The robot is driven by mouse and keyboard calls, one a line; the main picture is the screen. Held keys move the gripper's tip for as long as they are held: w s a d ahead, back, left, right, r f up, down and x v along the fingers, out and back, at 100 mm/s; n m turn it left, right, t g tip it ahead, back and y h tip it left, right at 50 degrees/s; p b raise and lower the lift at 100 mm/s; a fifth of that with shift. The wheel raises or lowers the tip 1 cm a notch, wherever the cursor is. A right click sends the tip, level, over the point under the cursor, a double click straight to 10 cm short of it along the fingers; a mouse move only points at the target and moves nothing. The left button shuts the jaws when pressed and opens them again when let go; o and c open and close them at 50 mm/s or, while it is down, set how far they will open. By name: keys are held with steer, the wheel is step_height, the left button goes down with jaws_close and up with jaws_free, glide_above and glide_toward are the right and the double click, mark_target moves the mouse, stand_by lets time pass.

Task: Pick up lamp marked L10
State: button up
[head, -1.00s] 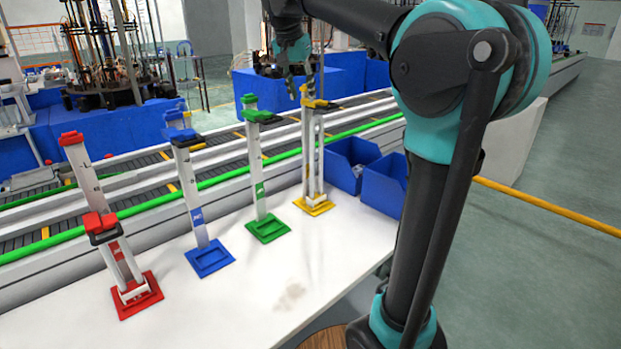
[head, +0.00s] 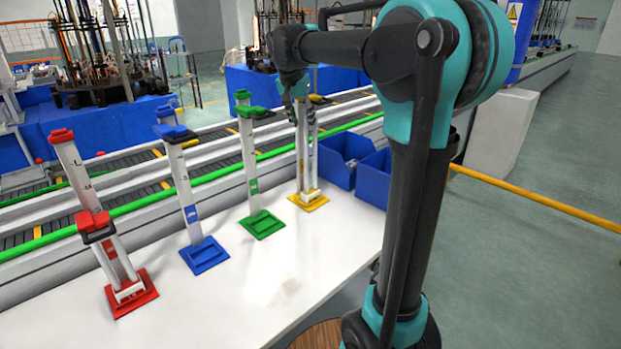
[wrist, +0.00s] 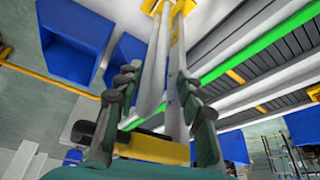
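The yellow stand (head: 309,201) is on the white table, with pale upright pieces (head: 302,155) and a yellow top clamp (head: 318,99). No L10 mark is readable, and I cannot tell which pale upright is the lamp. My gripper (head: 297,98) is at the top of this stand. In the wrist view, my gripper (wrist: 150,110) has its fingers apart, one each side of the pale uprights (wrist: 155,65), and no firm grip shows. The yellow clamp (wrist: 155,148) lies close to the fingers there. The fingertips are partly hidden in the head view.
Green (head: 262,225), blue (head: 205,256) and red (head: 132,292) stands are in a row to the left. Two blue bins (head: 373,180) are right of the yellow stand. A conveyor with a green rail (head: 140,204) runs behind. The front table area is clear.

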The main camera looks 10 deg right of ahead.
mark_target(305, 131)
steer(key=x, duration=0.4)
steer(key=shift+w+d+f, duration=0.1)
steer(key=shift+w+f, duration=0.05)
jaws_close()
